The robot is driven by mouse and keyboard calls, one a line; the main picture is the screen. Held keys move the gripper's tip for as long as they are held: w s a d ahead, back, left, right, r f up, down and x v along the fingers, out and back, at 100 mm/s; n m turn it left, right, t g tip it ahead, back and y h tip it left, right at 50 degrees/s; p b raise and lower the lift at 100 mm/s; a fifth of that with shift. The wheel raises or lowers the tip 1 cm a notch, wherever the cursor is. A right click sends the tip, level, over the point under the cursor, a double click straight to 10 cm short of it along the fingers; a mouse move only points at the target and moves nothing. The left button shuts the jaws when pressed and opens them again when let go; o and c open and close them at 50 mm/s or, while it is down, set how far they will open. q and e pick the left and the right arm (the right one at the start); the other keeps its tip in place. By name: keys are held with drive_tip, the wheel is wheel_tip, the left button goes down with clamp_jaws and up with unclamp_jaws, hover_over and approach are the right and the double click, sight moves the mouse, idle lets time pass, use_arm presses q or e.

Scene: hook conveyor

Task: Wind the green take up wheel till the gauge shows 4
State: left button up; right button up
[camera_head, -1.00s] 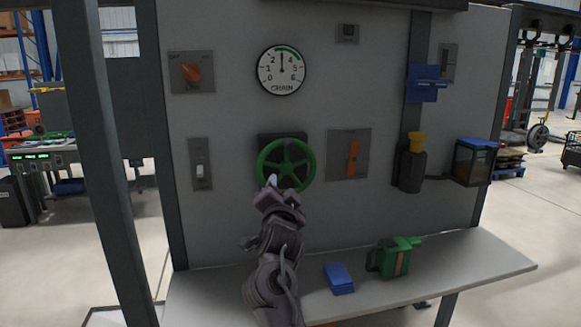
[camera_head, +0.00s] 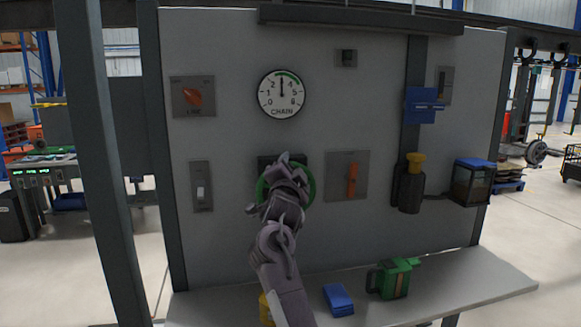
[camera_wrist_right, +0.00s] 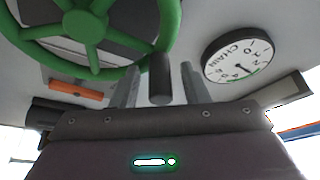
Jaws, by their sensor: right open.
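The green take-up wheel (camera_head: 312,187) is on the grey panel, its middle hidden behind my right gripper (camera_head: 289,162) in the head view. In the right wrist view, the wheel's green rim and spokes (camera_wrist_right: 97,25) fill the upper left. A dark cylindrical handle (camera_wrist_right: 160,80) stands between my two open fingers at the rim; I cannot tell whether they touch it. The round CHAIN gauge (camera_head: 282,94) is above the wheel, its needle straight up between 2 and 4. A green arc spans the dial's upper right. My left gripper is not in view.
An orange rotary switch (camera_head: 193,97) and a toggle switch (camera_head: 200,192) are left of the wheel. An orange lever (camera_head: 352,180) is close on its right. Below, a shelf (camera_head: 450,285) holds a blue block (camera_head: 338,299) and a green container (camera_head: 398,278).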

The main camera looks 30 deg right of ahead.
drive_tip(key=shift+c, duration=0.3)
drive_tip(key=c, duration=0.7)
drive_tip(key=shift+s+r, duration=0.1)
drive_tip(key=shift+r, duration=0.05)
clamp_jaws()
drive_tip(key=shift+a+n, duration=0.1)
drive_tip(key=shift+n, duration=0.2)
